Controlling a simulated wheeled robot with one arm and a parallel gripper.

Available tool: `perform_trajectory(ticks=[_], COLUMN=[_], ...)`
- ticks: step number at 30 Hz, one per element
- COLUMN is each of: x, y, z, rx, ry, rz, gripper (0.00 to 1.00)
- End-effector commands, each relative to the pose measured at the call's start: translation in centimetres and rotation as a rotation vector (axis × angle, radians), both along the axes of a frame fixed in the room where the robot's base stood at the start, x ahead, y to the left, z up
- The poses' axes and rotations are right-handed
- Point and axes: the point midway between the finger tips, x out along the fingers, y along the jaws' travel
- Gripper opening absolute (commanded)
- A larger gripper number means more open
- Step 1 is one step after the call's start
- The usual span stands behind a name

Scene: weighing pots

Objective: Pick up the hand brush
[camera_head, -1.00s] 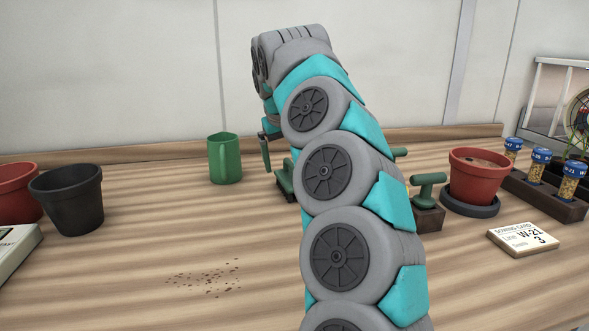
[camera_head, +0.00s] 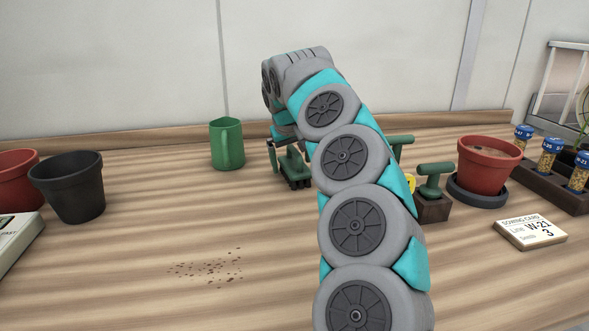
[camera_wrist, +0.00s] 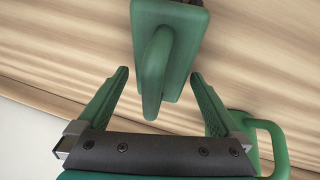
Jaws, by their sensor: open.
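The hand brush (camera_head: 294,167) is a green block with a raised green handle and dark bristles below. It stands on the wooden bench in the middle of the head view, partly hidden by my arm. In the wrist view the brush (camera_wrist: 182,70) is at top centre, its handle pointing down the picture between my fingers. My gripper (camera_wrist: 158,75) is open, one green finger on each side of the handle. I see no contact; the height gap is hard to judge. In the head view my arm hides most of the gripper.
A green mug (camera_head: 227,145) stands left of the brush; its handle shows in the wrist view (camera_wrist: 272,128). A dark pot (camera_head: 70,188) is farther left. A green-handled tool (camera_head: 433,180) and a red pot (camera_head: 488,165) stand right. Scattered soil (camera_head: 207,268) lies on clear bench.

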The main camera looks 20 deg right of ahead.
Motion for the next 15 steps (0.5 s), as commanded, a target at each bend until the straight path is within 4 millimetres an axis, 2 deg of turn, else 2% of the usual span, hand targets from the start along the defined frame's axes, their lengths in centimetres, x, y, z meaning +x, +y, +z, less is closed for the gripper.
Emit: perform_trajectory(ticks=[4,15], x=[-0.01,-0.01], y=[0.01,0.02], z=[0.04,0.07], rx=[0.000,0.000], ry=[-0.001,-0.001], rz=[0.000,0.000], gripper=[0.98,0.56])
